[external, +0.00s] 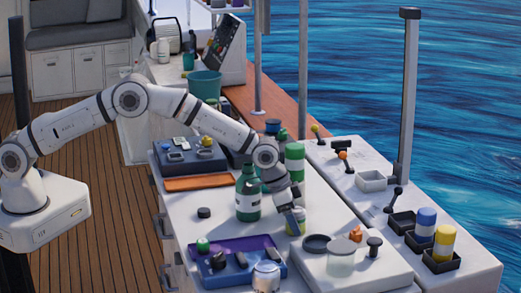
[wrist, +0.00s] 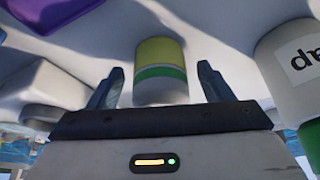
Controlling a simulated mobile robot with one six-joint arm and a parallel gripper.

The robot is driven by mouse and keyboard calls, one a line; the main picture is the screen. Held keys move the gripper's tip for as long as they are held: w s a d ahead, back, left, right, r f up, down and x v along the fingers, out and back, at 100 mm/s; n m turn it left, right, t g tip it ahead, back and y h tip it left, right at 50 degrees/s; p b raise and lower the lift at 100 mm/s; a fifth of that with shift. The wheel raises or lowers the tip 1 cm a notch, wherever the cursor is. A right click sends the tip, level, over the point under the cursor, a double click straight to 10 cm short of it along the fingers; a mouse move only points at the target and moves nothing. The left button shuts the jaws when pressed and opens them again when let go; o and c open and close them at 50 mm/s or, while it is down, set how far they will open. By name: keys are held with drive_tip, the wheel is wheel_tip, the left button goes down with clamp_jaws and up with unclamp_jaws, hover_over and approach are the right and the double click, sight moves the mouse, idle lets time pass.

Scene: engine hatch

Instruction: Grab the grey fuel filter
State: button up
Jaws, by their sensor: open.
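My gripper (external: 292,214) is low over the white worktop, pointing down. In the wrist view my gripper (wrist: 161,70) is open, with one finger on each side of a small yellow, green and white can (wrist: 160,52). I cannot tell whether the fingers touch it. In the external view the can (external: 300,228) is partly hidden by the gripper. A grey-and-white cylinder (external: 266,278) stands at the front edge of the picture, by the blue tray; it may be the grey fuel filter, but I cannot tell for sure. It is well away from my gripper.
A green-and-white cylinder (external: 294,163) stands behind. A blue tray (external: 218,278) is front left.

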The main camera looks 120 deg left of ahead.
drive_tip(key=c, duration=1.2)
drive_tip(key=shift+r, duration=0.1)
